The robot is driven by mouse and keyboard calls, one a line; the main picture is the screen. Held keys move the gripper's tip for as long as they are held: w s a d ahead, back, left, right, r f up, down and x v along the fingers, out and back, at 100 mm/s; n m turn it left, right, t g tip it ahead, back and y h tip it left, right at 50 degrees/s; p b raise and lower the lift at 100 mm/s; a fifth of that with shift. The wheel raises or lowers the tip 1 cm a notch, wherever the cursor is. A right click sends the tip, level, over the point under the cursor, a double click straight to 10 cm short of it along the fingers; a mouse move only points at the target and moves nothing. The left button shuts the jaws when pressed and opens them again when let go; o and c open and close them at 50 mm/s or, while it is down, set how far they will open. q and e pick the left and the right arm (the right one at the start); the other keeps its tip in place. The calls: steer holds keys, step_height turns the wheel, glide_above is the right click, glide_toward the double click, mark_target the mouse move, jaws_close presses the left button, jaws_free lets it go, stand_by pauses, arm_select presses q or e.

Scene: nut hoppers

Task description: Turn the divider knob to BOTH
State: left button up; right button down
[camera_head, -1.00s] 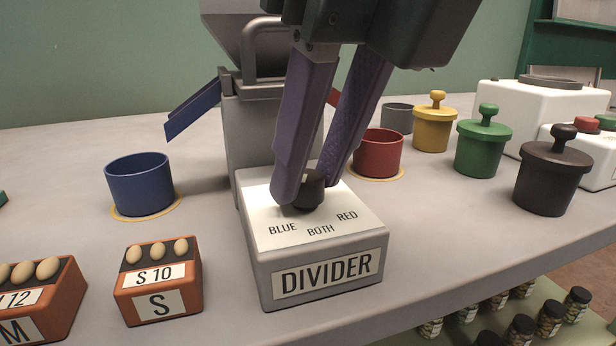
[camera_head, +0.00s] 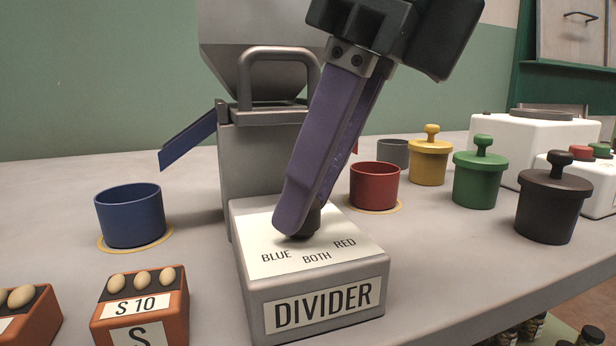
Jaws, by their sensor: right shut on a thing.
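The divider box (camera_head: 310,256) is a light grey block with a white top marked BLUE, BOTH and RED, and a DIVIDER label on its front. Its black knob (camera_head: 303,236) stands on the top, mostly hidden behind the fingers; I cannot tell which mark it points to. My right gripper (camera_head: 304,218) comes down from the upper right with its purple fingers shut on the knob. The near finger covers most of the far one. My left gripper is not in view.
A grey hopper (camera_head: 262,130) stands behind the box. A blue cup (camera_head: 130,215) is at left, a red cup (camera_head: 374,186) at right. An orange egg block (camera_head: 142,306) sits front left. Yellow (camera_head: 430,162), green (camera_head: 480,182) and black (camera_head: 550,207) lidded pots stand at right.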

steer(key=c, duration=0.6)
jaws_free()
steer(key=p+v, duration=0.5)
steer(key=v, duration=0.5)
